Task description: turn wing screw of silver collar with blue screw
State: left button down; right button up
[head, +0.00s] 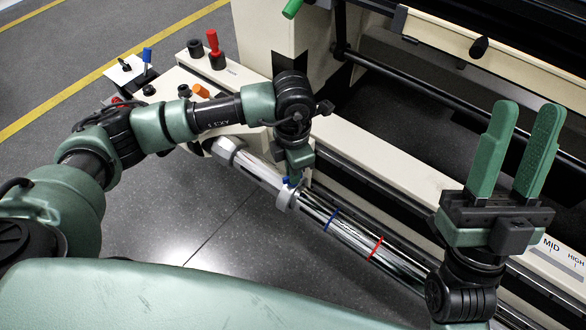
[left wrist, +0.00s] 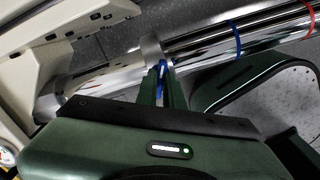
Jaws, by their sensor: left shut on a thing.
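The silver collar (head: 287,196) sits around the shiny metal tube (head: 318,209). Its blue wing screw (head: 286,181) shows at the collar's top, partly hidden by my left gripper (head: 293,177). In the left wrist view, the blue screw (left wrist: 162,68) is between the two green fingers of my left gripper (left wrist: 163,72), which are shut on it. The collar (left wrist: 152,48) shows just beyond the fingertips. My right gripper (head: 516,150) is open and empty, pointing up at the right, away from the collar.
A blue ring (head: 332,219) and a red ring (head: 375,249) mark the tube right of the collar. A cream machine panel with a red lever (head: 213,43), an orange knob (head: 201,91) and a blue-topped lever (head: 147,56) lies at the upper left. A cream rail runs behind the tube.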

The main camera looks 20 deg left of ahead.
dwell(0.4)
pick_arm(q)
jog(key=c, duration=1.5)
grip_release()
